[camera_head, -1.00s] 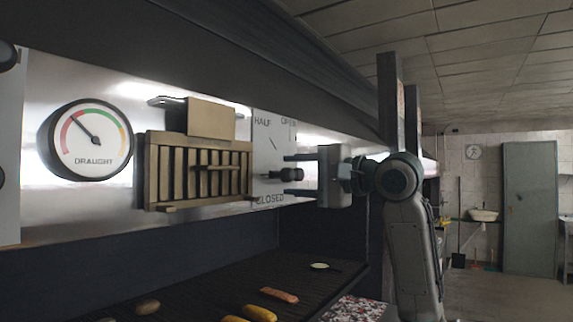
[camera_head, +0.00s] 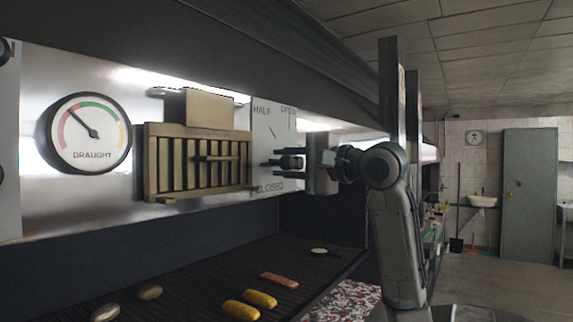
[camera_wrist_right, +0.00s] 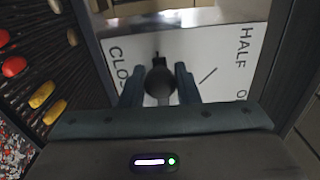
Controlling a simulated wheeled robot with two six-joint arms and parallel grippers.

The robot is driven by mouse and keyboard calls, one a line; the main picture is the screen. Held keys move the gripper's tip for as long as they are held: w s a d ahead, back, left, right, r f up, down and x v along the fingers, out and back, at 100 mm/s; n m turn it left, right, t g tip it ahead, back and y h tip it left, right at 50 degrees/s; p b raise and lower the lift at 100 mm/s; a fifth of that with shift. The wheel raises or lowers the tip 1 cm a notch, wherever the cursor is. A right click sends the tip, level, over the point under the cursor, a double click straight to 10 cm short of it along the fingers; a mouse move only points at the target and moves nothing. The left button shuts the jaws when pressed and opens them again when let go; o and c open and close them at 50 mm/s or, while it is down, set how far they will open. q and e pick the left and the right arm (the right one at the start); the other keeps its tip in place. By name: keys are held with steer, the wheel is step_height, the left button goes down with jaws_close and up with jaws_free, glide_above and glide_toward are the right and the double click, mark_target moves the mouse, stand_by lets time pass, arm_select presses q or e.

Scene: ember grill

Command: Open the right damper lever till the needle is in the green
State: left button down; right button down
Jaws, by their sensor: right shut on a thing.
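The right damper lever's dark knob (camera_head: 291,162) sticks out over a white plate (camera_head: 262,120) marked HALF, OPEN and CLOSED. It sits just above the CLOSED mark. My right gripper (camera_head: 288,162) is shut on this knob from the right; the wrist view shows the round knob (camera_wrist_right: 160,84) between its two fingers. My left gripper is not in view.
A brass slotted vent (camera_head: 198,164) lies between gauge and plate. Below is a dark grill (camera_head: 215,278) with several pieces of food, including yellow ones (camera_head: 260,298). A dark upright post (camera_head: 391,92) stands close to my right arm. Open floor lies at the right.

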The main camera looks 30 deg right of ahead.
steer(key=r+m+p, duration=0.1)
steer(key=r+m, duration=0.2)
steer(key=shift+d, duration=0.2)
steer(key=shift+w+d+r+m, duration=0.15)
steer(key=shift+d+r+m, duration=0.1)
steer(key=shift+r+m, duration=0.5)
steer(key=shift+f, duration=0.2)
steer(key=c, duration=1.1)
jaws_free()
steer(key=shift+c, duration=0.2)
